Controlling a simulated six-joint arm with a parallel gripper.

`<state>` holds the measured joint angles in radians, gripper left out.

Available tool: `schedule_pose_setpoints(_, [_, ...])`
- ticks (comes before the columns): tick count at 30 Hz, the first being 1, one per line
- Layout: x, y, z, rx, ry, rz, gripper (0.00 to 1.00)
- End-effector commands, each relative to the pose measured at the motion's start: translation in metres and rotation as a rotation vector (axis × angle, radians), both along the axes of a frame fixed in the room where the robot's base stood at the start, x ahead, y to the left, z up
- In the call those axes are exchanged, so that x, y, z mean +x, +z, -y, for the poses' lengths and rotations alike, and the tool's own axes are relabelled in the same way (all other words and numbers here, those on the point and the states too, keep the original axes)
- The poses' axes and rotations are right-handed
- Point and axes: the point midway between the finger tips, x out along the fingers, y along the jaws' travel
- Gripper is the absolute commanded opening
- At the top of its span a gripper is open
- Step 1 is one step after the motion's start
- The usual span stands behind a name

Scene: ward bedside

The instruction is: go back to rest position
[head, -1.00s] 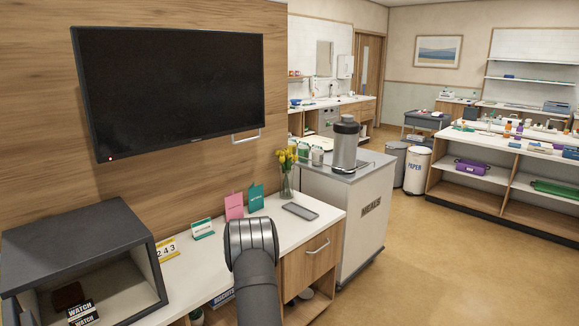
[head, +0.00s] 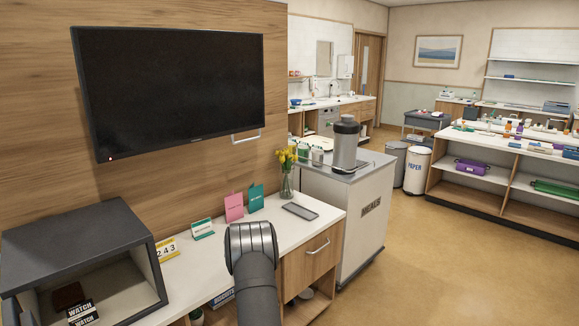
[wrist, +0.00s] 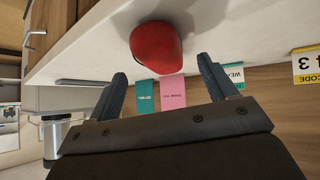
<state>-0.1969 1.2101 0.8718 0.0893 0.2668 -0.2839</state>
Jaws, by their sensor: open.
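My gripper (wrist: 162,70) is open, its two dark fingers spread apart in the wrist view. A rounded red object (wrist: 156,46) is on the white counter just beyond the fingertips, and nothing is held between the fingers. I cannot tell whether a finger touches it. In the head view my arm link stands in front of the counter (head: 222,272), and it hides both my gripper and the red object.
An open dark box (head: 78,232) stands left of my arm. Pink (head: 234,207) and teal (head: 256,198) cards, a flat grey device (head: 299,211) and a flower vase (head: 286,183) stand along the counter. A television (head: 175,90) hangs above. Open floor lies at right.

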Motion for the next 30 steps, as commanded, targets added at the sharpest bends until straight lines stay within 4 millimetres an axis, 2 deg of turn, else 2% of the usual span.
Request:
schedule_pose_setpoints(11, [0.031, -0.034, -0.007, -0.001, 0.001, 0.0, 0.77])
schedule_pose_setpoints(12, [0.031, -0.018, -0.007, 0.0, 0.001, 0.005, 0.77])
schedule_pose_setpoints(17, [0.03, 0.014, -0.007, 0.0, 0.001, 0.003, 0.77])
schedule_pose_setpoints(30, [0.004, 0.057, 0.066, 0.001, -0.003, 0.001, 0.77])
